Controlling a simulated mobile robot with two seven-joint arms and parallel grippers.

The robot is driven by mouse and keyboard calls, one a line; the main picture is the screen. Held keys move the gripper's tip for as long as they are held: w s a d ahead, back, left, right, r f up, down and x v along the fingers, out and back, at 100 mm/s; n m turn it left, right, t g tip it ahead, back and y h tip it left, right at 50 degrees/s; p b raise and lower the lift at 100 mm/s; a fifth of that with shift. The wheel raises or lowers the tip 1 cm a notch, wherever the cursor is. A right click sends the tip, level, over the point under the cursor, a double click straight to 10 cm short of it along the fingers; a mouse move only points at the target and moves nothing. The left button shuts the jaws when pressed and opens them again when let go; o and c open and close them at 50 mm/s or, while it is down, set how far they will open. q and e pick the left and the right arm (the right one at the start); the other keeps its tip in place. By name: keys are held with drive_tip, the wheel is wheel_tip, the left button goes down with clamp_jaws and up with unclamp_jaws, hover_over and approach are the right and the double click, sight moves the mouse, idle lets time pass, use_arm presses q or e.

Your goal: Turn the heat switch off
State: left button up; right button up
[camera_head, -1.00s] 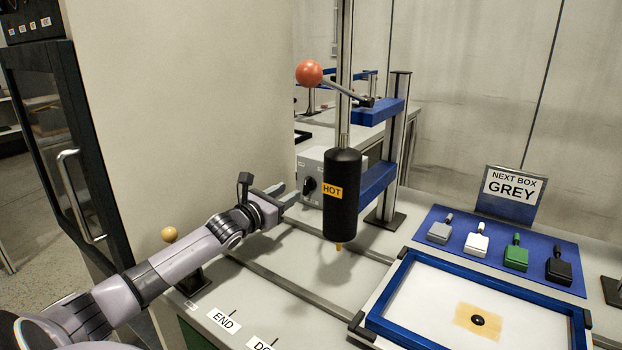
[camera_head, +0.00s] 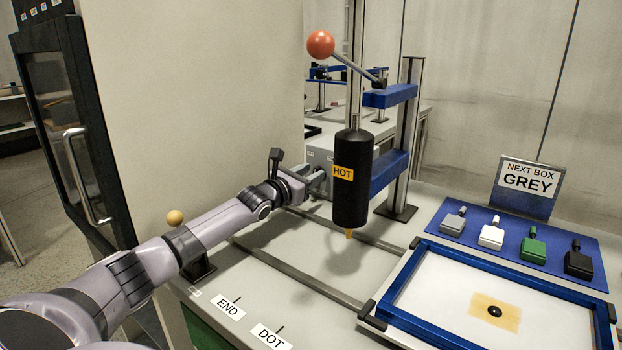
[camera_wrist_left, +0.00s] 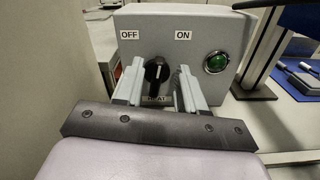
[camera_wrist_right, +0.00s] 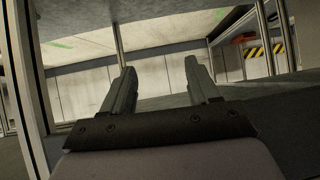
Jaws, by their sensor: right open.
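The heat switch is a black knob (camera_wrist_left: 155,76) on a grey control box (camera_wrist_left: 160,22), between labels OFF and ON. Its white mark points about upward in the left wrist view; I cannot tell the exact setting. The HEAT label below is partly hidden. My left gripper (camera_wrist_left: 160,82) is open, with one finger on each side of the knob; contact is unclear. In the head view the left gripper (camera_head: 318,178) is in front of the box (camera_head: 321,158), behind the black HOT cylinder, and hides the knob. My right gripper (camera_wrist_right: 157,72) is open and empty.
A green lamp (camera_wrist_left: 216,62) sits right of ON. The HOT cylinder (camera_head: 352,190) hangs close to the left gripper, under a red-ball lever (camera_head: 321,44). A blue-framed tray (camera_head: 480,258) and a blue mat with several blocks (camera_head: 515,232) lie to the right.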

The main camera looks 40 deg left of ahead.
use_arm(q)
drive_tip(key=shift+w+a, duration=0.1)
drive_tip(key=shift+w, duration=0.35)
clamp_jaws()
